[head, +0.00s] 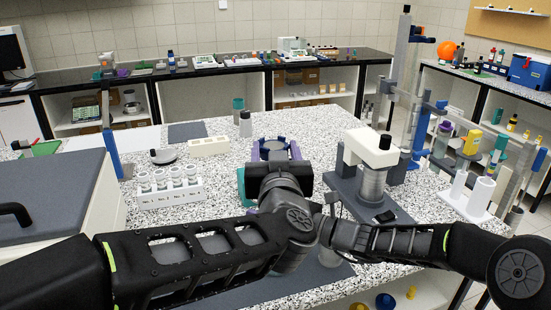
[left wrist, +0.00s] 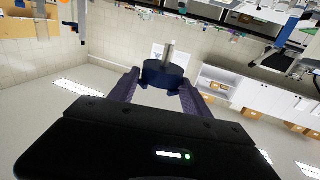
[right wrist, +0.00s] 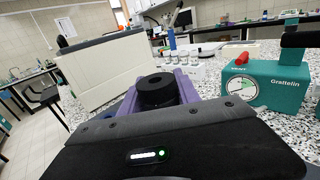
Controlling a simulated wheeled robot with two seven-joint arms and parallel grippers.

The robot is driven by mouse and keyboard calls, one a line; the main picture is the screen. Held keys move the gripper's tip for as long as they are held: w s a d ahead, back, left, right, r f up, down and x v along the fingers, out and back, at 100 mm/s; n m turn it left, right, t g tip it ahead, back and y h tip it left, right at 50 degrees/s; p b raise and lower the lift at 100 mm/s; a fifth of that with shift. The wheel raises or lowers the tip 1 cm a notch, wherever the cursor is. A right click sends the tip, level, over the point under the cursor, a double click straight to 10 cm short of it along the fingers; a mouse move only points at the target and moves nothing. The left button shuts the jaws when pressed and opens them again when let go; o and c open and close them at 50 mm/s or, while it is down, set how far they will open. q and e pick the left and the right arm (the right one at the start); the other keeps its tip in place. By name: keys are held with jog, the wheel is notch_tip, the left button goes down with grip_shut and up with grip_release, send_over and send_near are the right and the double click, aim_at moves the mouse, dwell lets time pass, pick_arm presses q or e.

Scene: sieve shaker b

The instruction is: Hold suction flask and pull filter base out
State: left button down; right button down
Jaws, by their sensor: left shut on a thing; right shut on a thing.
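My left gripper (head: 272,150) is raised over the bench, its purple fingers shut on the filter base (head: 270,144). In the left wrist view the filter base (left wrist: 163,74) is a dark blue disc with a grey stem. That picture is upside down, so the stem points down, with nothing seen around it. In the right wrist view my right gripper (right wrist: 156,90) is shut on a black round piece (right wrist: 156,89), apparently the top of the suction flask. My left arm hides the right gripper in the head view.
A teal box (right wrist: 264,85) stands close to my right gripper. A white rack of cups (head: 170,190) and a large grey-lidded box (head: 50,190) are at left. A white and grey device (head: 368,170) stands right of my grippers. The speckled bench behind is partly clear.

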pick_arm(q)
jog(key=shift+r, duration=1)
pick_arm(e)
jog(key=c, duration=0.8)
grip_release()
jog(key=v, duration=1.2)
